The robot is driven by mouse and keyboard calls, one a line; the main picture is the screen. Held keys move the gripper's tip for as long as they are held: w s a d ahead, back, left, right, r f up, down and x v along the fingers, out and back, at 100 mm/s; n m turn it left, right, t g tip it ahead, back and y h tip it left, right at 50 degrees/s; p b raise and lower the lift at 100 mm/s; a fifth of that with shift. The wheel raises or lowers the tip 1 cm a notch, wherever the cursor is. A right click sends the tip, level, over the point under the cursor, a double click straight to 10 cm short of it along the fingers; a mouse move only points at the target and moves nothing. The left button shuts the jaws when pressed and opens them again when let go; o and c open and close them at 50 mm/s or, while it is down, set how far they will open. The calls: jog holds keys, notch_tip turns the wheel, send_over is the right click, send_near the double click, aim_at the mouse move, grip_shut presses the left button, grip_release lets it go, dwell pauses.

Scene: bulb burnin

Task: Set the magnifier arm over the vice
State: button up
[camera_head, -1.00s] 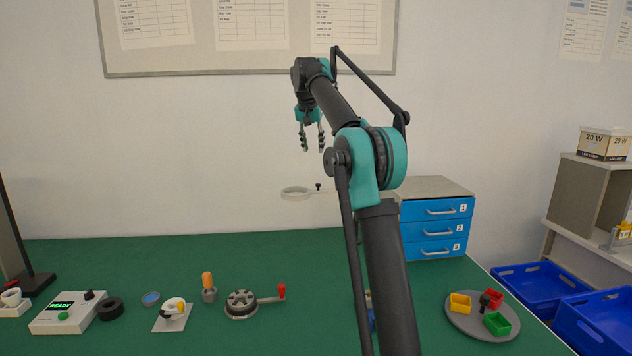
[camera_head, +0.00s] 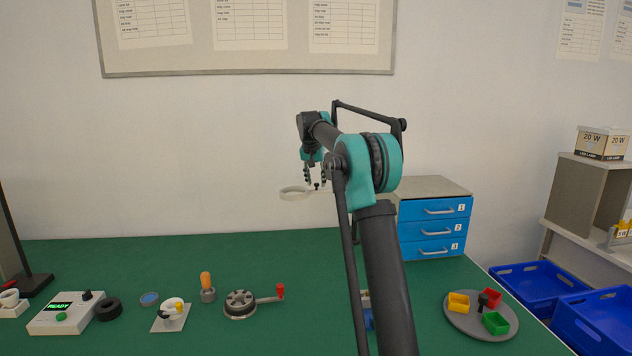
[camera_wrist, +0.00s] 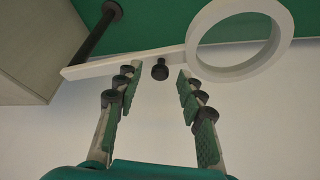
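The magnifier arm ends in a pale ring (camera_head: 295,193) above the back of the green table; the ring also shows at the upper right of the wrist view (camera_wrist: 283,40). Its pale bar (camera_wrist: 85,69) carries a black knob (camera_wrist: 160,69). My gripper (camera_head: 316,182) is open, its fingertips close to the knob. In the wrist view the knob appears between the two spread fingers (camera_wrist: 158,82), with gaps on both sides. I cannot tell for sure which item is the vice; a round grey device with a red-handled crank (camera_head: 240,304) stands at the table's middle.
A blue drawer cabinet (camera_head: 433,229) stands behind my arm, right. A blue item (camera_head: 367,318) is mostly hidden by my arm. A grey round tray (camera_head: 456,324) holds coloured bins. A control box (camera_head: 60,314) reads READY, left. A dark post (camera_wrist: 98,28) shows in the wrist view.

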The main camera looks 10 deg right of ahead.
jog(key=shift+f, duration=0.1)
jog(key=shift+c, duration=0.4)
grip_shut()
jog(key=shift+s+d+n, duration=0.15)
jog(key=shift+s+n, duration=0.15)
jog(key=shift+s, duration=0.25)
jog(key=s+d+n+g+y, duration=0.1)
jog(key=s+d+n+y, duration=0.4)
jog(key=s+d+n, duration=0.8)
jog(key=d+n+g+y, duration=0.1)
jog(key=d+n+g, duration=0.1)
jog(key=d+n, duration=0.3)
jog(key=shift+d, duration=1.25)
